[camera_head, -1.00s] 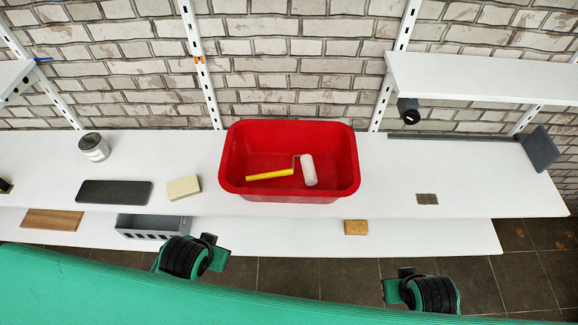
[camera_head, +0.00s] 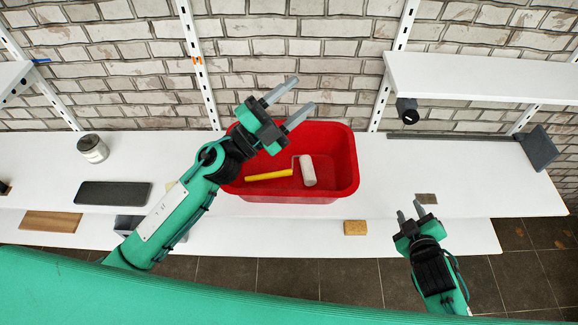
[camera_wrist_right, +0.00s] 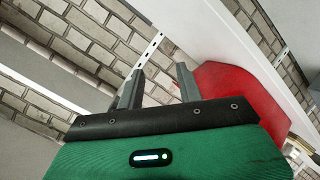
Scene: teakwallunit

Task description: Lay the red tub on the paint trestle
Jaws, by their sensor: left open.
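The red tub (camera_head: 335,190) stands on the upper white shelf against the brick wall, with a paint roller (camera_head: 307,170) with a yellow handle lying inside it. My left gripper (camera_head: 292,103) is open and empty above the tub's back left part, and its arm hides the tub's left end. My right gripper (camera_head: 410,213) is open and empty, low and to the right of the tub, near the shelf's front edge. In the right wrist view the red tub (camera_wrist_right: 245,92) shows partly behind my right gripper (camera_wrist_right: 158,84). I cannot make out a paint trestle.
A tin (camera_head: 93,149), a dark flat slab (camera_head: 113,193) and a small brown piece (camera_head: 427,199) lie on the shelf. A cork-coloured block (camera_head: 355,228) and a wooden board (camera_head: 50,222) lie on the lower shelf. A wall shelf (camera_head: 480,78) juts out upper right.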

